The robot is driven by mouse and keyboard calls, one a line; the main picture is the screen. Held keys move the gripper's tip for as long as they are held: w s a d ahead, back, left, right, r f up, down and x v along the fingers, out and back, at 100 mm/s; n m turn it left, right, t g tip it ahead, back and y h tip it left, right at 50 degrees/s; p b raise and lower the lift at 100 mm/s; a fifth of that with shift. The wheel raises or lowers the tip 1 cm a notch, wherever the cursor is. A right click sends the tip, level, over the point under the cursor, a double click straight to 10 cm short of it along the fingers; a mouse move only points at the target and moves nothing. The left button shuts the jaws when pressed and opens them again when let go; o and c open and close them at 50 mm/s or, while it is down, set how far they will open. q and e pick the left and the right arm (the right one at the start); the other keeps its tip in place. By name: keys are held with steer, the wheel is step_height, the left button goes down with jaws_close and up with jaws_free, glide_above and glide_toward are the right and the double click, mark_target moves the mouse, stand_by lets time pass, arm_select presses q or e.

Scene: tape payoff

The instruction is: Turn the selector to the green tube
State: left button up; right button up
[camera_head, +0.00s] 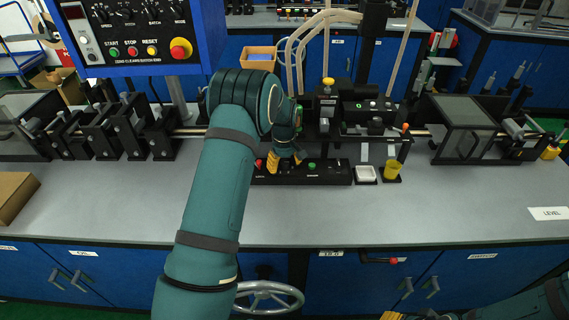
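My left gripper (285,159) hangs at the black control strip (330,177) in the middle of the bench. Its yellow fingertips are apart, pointing down over the left part of the strip. Whether anything sits between them I cannot tell; my own wrist hides that spot. The strip has a red button (258,163) left of the fingers, a green button (311,165) right of them and a small switch (338,163). I cannot make out the selector or a green tube. My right gripper (391,316) shows only partly at the bottom edge, away from the bench top.
Black machine stations line the bench on both sides. A blue control panel (134,36) hangs upper left. A cardboard box (12,193) is at far left. The front bench top is clear.

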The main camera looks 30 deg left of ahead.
mark_target(284, 163)
arm_select(q)
step_height(284, 163, up, 12)
stand_by(0.7)
steer(key=shift+a, duration=0.1)
